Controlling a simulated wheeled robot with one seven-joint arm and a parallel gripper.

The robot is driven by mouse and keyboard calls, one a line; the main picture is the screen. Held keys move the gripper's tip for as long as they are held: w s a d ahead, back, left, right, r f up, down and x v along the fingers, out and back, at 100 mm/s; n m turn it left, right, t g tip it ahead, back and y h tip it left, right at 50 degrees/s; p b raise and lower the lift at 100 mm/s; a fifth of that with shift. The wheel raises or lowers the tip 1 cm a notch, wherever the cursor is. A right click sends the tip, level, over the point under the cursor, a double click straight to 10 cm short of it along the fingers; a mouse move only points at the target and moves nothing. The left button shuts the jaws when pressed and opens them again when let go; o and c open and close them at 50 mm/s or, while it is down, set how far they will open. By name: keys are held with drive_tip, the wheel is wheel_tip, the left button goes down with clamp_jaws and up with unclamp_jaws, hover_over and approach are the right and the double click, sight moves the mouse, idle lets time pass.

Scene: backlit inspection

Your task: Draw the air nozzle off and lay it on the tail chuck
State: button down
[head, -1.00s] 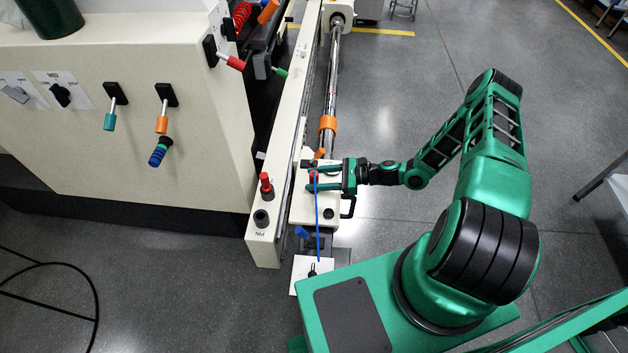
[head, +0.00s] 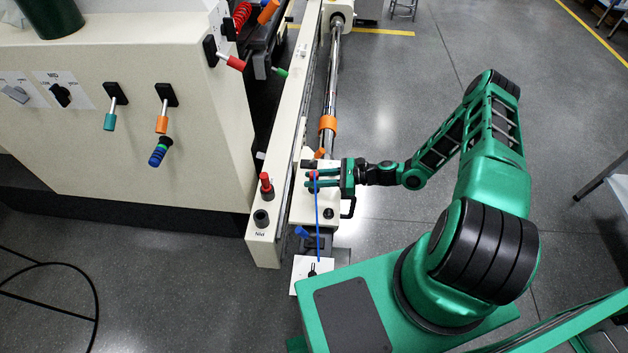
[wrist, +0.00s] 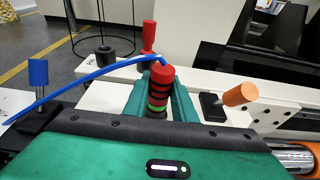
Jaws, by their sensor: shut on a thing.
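The air nozzle (wrist: 158,88) is a red cylinder with black bands, a green ring and a blue hose (wrist: 90,77) at its top. My gripper (wrist: 158,103) is shut on it, with a green finger on either side. The nozzle's lower end is hidden, so I cannot tell whether it still sits in a seat. In the head view, my gripper (head: 312,178) reaches in from the right over the cream block at the rail's near end. I cannot surely pick out the tail chuck; an orange collar (head: 328,123) sits on the bright shaft beyond the block.
An orange-handled lever (wrist: 240,95) stands close to the right of the nozzle in the wrist view. A red knob (head: 266,182) and a black socket (head: 261,218) are on the cream rail. A blue knob (head: 302,232) is near the hose. Floor right of the shaft is clear.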

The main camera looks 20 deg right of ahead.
sight(314, 173)
drive_tip(key=c, duration=2.4)
unclamp_jaws()
drive_tip(key=shift+c, duration=0.2)
clamp_jaws()
drive_tip(key=shift+r, duration=2.5)
